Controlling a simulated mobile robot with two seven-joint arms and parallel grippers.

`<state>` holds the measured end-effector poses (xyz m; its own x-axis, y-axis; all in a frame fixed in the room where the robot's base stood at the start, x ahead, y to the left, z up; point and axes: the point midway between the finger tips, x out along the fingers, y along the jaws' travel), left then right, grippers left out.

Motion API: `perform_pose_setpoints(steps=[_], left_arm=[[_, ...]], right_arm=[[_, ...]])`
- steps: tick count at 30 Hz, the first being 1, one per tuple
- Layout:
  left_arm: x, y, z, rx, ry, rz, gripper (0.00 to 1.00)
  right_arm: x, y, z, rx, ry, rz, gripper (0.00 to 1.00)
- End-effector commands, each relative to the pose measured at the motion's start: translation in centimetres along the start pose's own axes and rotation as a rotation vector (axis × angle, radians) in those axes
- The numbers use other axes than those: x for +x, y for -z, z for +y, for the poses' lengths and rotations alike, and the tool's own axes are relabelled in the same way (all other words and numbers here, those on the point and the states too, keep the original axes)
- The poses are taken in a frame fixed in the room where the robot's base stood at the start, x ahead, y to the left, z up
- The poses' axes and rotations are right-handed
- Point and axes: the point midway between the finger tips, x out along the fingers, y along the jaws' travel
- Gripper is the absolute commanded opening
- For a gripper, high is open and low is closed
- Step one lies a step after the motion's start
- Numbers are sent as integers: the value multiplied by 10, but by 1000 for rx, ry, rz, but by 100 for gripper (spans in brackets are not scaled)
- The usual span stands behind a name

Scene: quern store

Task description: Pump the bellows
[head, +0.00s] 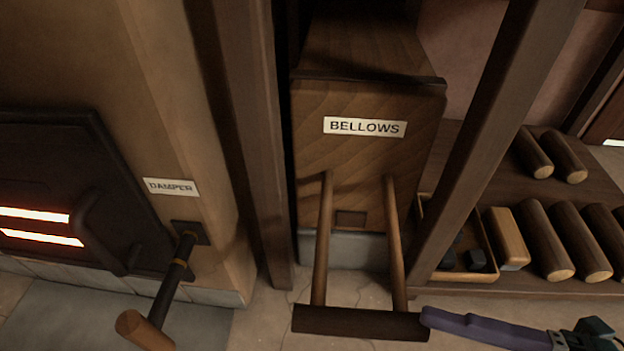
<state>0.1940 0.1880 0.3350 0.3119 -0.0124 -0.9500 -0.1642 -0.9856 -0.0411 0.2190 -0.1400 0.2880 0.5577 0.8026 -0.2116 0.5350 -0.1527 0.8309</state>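The bellows (352,160) is a wooden box with a label, standing between two timber posts in the head view. Two rods slope down from its front to a dark crossbar handle (360,322). My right gripper (428,318) comes in from the right at the bottom, with a purple finger whose tip is at the right end of the crossbar. I cannot tell whether it touches the bar. Only one finger shows clearly, so its opening is unclear. My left gripper is not in view.
At left, a dark furnace door (62,190) shows glowing slots. A damper lever (170,290) with a wooden grip sticks out beside it. A timber post (490,150) slants right of the bellows. A shelf holds several logs (545,240) and an open box (465,258) of dark lumps.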

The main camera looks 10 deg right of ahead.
Motion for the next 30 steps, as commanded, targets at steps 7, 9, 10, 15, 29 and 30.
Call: perform_pose_setpoints(steps=[7,9,10,15,29,30], left_arm=[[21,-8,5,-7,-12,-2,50],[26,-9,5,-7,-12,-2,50],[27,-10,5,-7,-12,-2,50],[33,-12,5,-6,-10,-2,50],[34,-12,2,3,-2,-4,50],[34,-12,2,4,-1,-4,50]], right_arm=[[49,-2,-1,-4,-7,2,64],[61,-1,0,-3,-7,1,64],[66,-1,0,-4,-8,1,64],[84,-1,1,-2,-5,0,64],[89,0,2,0,-4,-2,51],[89,0,2,0,-4,-2,46]])
